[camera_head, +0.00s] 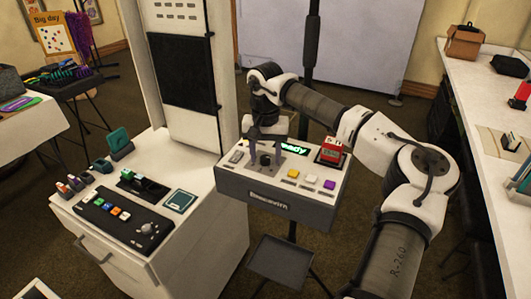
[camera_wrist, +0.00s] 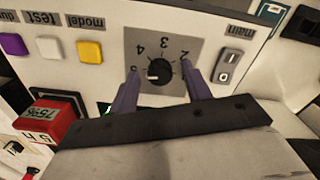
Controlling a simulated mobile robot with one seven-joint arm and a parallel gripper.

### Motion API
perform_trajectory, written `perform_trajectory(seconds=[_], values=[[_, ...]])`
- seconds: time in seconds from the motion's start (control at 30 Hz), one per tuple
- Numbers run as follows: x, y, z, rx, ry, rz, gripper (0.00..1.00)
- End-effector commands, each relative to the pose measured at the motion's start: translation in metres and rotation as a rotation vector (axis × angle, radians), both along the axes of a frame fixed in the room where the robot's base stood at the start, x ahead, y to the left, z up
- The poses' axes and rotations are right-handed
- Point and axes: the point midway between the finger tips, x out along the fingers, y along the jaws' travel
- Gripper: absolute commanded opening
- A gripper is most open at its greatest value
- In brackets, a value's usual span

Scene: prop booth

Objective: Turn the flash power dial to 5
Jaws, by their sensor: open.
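The flash power dial is a black round knob (camera_wrist: 159,71) on a grey square plate, upside down in the wrist view. Numbers 2, 3 and 4 show around it, and a partly covered mark that looks like 5 is by the left finger. A white mark on the knob points left, roughly toward that side. My gripper (camera_wrist: 163,75) is open, with one purple-grey finger on each side of the knob and gaps between. In the head view my gripper (camera_head: 266,148) reaches down over the knob (camera_head: 265,160) on the control box (camera_head: 240,186).
Close to the dial are a main rocker switch (camera_wrist: 227,66), yellow (camera_wrist: 89,51), white (camera_wrist: 50,47) and purple (camera_wrist: 14,44) buttons, and a red block (camera_wrist: 47,118). A green-lit display (camera_head: 294,149) sits behind. A white cabinet (camera_head: 190,245) with a button panel (camera_head: 125,222) stands left.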

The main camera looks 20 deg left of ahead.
Motion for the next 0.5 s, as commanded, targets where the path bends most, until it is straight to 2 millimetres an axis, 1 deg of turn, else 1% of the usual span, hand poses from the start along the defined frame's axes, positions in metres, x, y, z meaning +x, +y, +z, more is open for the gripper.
perform_trajectory(seconds=[0.17,0.27,0.37,0.5], values=[[0.0,0.0,0.003,-0.001,0.0,0.0,0.49],[0.001,0.0,0.014,-0.002,-0.002,-0.001,0.49],[0.0,0.0,0.033,0.0,-0.004,0.0,0.49],[0.001,0.0,0.066,0.0,-0.004,-0.001,0.49]])
